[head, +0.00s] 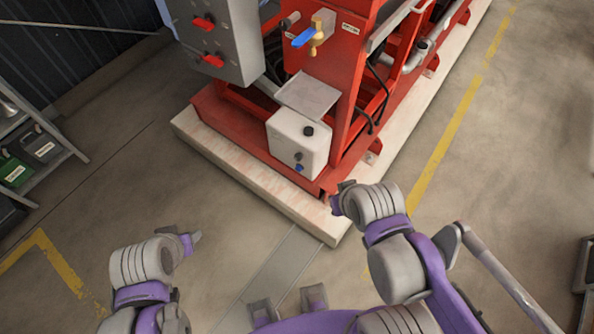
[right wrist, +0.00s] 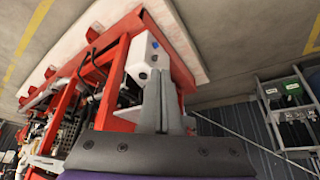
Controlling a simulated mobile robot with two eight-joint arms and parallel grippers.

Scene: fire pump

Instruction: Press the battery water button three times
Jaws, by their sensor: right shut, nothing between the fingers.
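A white box (head: 288,132) sits on the red pump frame at its near corner. It has a black cap on top, and on its front a small dark knob (head: 298,156) and a blue button (head: 299,168). No label is readable on it. In the head view my right gripper (head: 337,204) is right of and nearer than the box. My left gripper (head: 194,238) is away at the lower left; its opening is unclear.
The red frame (head: 342,85) stands on a pale plinth (head: 235,175). A grey panel with red switches (head: 220,45) and a blue-handled valve (head: 305,38) are above the box. A shelf (head: 60,150) stands at far left. The near floor is open.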

